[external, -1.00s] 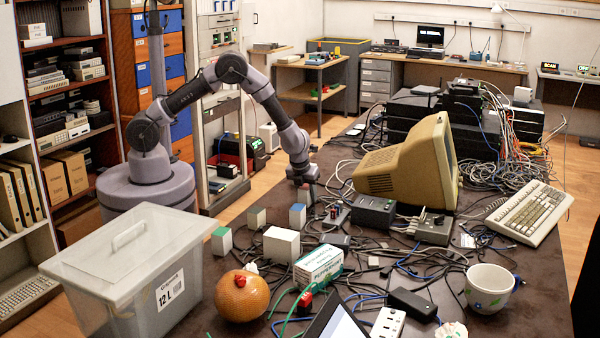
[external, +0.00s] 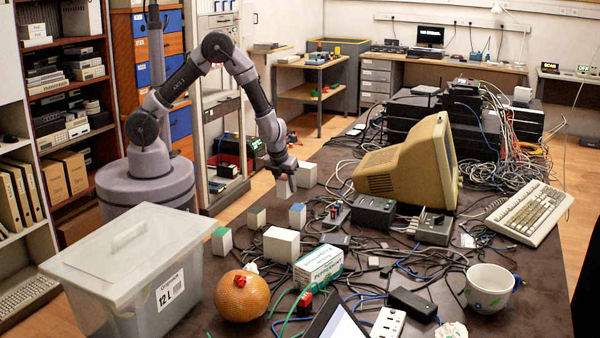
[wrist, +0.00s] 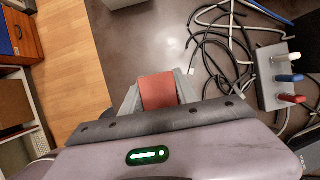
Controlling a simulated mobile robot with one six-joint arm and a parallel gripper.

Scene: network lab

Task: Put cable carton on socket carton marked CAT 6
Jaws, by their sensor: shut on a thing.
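My gripper (external: 284,179) is shut on a small carton (external: 284,189) with pale sides, held over the table's far left part. In the wrist view the carton's reddish top (wrist: 158,91) shows between the fingers. A plain white carton (external: 306,174) stands just right of and behind my gripper; a pale box edge (wrist: 122,3) shows at the top of the wrist view. Nearer the camera stand a blue-topped carton (external: 297,215), a small beige-sided carton (external: 257,217), a green-topped carton (external: 222,241) and a larger white carton (external: 281,245). I cannot read a CAT 6 mark on any.
A green and white printed box (external: 318,266), an orange ball-like object (external: 241,296) and a lidded bin (external: 130,280) stand in front. Cables and a power strip (wrist: 283,75) lie right of my gripper. An old monitor (external: 410,165) stands farther right.

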